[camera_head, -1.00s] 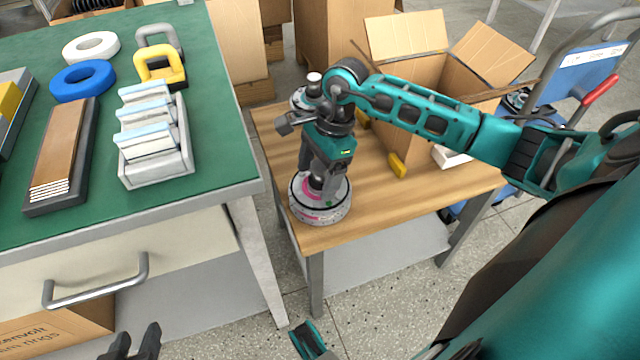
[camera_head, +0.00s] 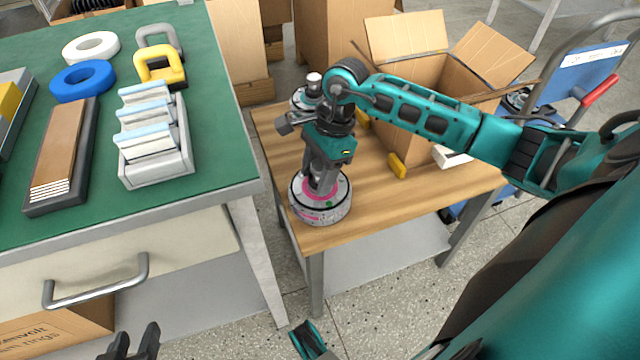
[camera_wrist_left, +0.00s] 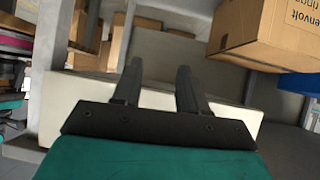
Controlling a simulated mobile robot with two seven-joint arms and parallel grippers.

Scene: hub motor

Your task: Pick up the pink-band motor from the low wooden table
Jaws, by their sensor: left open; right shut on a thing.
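The pink-band motor (camera_head: 321,203) is a round grey hub with a pink ring on top and a pink patch on its side. It sits at the near left corner of the low wooden table (camera_head: 420,205). My right gripper (camera_head: 322,186) points down over it and is shut on its middle part. I cannot tell whether the motor is clear of the tabletop. My left gripper (camera_head: 137,342) is open and empty at the bottom edge of the head view, below the drawer. Its two fingers also show in the left wrist view (camera_wrist_left: 157,85).
Another motor (camera_head: 303,97) stands behind my right gripper, partly hidden. An open cardboard box (camera_head: 405,105) and yellow blocks (camera_head: 397,166) are on the wooden table. The green-topped bench (camera_head: 215,150) with a drawer handle (camera_head: 97,284) stands close on the left. A printed carton (camera_wrist_left: 262,35) shows in the left wrist view.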

